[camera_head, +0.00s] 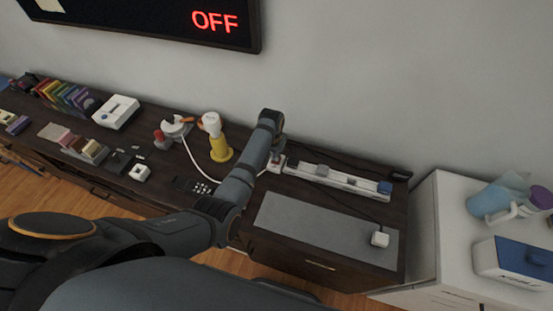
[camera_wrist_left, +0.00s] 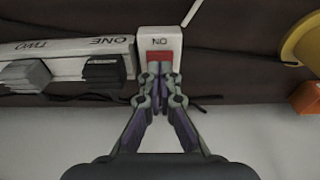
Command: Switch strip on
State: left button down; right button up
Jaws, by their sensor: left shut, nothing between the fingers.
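The white power strip (camera_head: 330,178) lies along the back of the dark cabinet top, against the wall. Its end block (camera_wrist_left: 172,42) bears the word ON and a red switch (camera_wrist_left: 160,57). Dark and grey plugs sit in the sockets marked ONE (camera_wrist_left: 103,73) and TWO (camera_wrist_left: 25,76). My left gripper (camera_wrist_left: 160,78) is shut and empty, with its fingertips at the red switch and covering part of it. I cannot tell whether they touch it. In the head view the left gripper (camera_head: 275,158) is at the strip's left end. My right gripper is not in view.
A wall display (camera_head: 214,21) reads OFF in red. A yellow and white object (camera_head: 219,140) stands left of my left gripper. Cables run around the strip.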

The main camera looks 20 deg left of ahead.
pick_arm(q)
jog(key=shift+f+b, duration=0.6)
jog(key=shift+f, duration=0.35)
dwell(0.8)
notch_tip(320, 180, up, 7)
jog(key=p, duration=0.8)
jog(key=shift+r, duration=0.1)
dwell(0.4)
